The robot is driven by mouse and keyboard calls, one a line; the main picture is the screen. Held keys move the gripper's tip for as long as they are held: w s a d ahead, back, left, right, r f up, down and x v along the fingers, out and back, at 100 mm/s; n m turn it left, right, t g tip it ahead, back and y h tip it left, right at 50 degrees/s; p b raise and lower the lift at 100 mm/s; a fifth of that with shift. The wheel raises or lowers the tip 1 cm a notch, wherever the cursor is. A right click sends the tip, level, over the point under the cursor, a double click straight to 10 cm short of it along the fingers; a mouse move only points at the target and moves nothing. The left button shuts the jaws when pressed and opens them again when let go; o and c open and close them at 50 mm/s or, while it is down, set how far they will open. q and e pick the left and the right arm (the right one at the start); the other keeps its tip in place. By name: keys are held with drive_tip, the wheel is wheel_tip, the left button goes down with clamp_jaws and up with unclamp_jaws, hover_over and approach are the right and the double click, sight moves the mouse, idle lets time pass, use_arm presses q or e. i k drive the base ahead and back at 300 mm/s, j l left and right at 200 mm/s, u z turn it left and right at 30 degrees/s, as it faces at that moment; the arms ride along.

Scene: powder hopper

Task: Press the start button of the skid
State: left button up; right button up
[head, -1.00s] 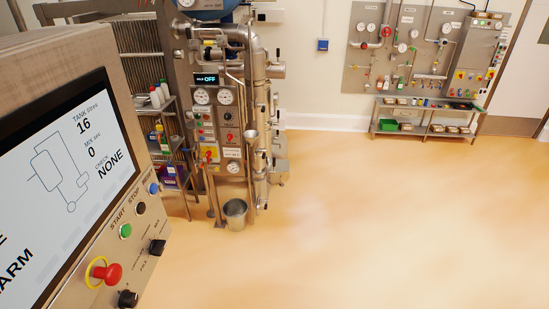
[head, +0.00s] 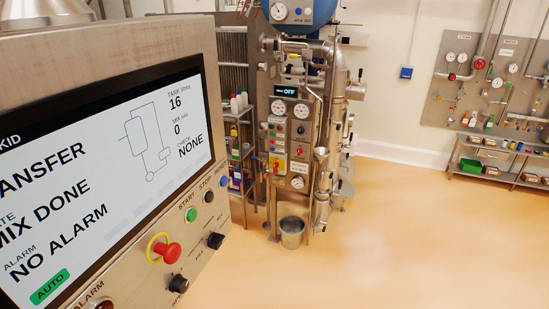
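The skid's control panel (head: 130,25) stands close on the left in the head view, a steel box with a lit screen (head: 100,165). The screen reads "MIX DONE", "NO ALARM", "AUTO", tank 16 and mix 0. The green start button (head: 191,215) sits below the screen under the label START. A dark stop button (head: 208,197) and a blue button (head: 224,181) are to its upper right. A red emergency stop (head: 167,251) with a yellow ring is to its lower left. Neither of my grippers is in view.
Black selector knobs (head: 215,240) sit near the panel's lower edge. Behind stands a piped machine (head: 290,140) whose display reads OFF, with a metal bucket (head: 291,232) on the floor. A bench (head: 505,165) stands at the right wall. The floor between is open.

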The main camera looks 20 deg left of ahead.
sight(192, 214)
drive_tip(key=k+j+u, duration=0.1)
drive_tip(key=u, duration=1.2)
